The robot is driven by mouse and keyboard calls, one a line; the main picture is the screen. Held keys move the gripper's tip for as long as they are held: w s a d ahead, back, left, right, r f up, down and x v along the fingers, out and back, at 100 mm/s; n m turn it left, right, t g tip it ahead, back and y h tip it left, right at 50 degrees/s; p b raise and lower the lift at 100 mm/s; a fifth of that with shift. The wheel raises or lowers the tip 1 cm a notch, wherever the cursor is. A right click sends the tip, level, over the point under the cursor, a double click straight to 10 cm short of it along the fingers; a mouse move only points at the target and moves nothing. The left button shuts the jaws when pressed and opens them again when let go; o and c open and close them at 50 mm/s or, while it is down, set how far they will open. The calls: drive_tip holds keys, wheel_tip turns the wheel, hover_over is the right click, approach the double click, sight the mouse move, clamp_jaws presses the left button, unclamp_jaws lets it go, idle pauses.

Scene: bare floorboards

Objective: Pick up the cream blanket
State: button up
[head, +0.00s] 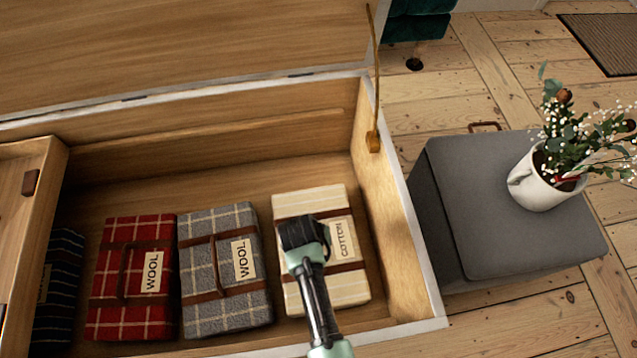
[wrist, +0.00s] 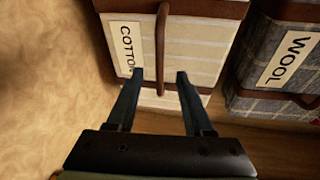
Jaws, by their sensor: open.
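The cream blanket (head: 316,202) lies folded in the open wooden chest, at the right end of the row. It has pale stripes, brown straps with a handle, and a label reading COTTON. My gripper (head: 302,232) is over it in the head view and hides part of its middle. In the wrist view the open fingers (wrist: 160,75) point at the cream blanket (wrist: 200,45), one on each side of its brown strap handle (wrist: 162,50). Nothing is held between them. I cannot tell whether the fingers touch the blanket.
A grey checked WOOL blanket (head: 205,258) lies just left of it, then a red plaid one (head: 125,255) and a dark striped one (head: 62,280). The chest's right wall (head: 385,210) is close on the right. A grey ottoman (head: 470,230) with a potted plant (head: 545,180) stands outside.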

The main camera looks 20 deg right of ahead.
drive_tip(key=shift+w+b+x, duration=0.2)
drive_tip(key=shift+b+x, duration=2.05)
drive_tip(key=shift+x, duration=0.55)
drive_tip(key=shift+r, duration=0.1)
clamp_jaws()
drive_tip(key=shift+r, duration=0.1)
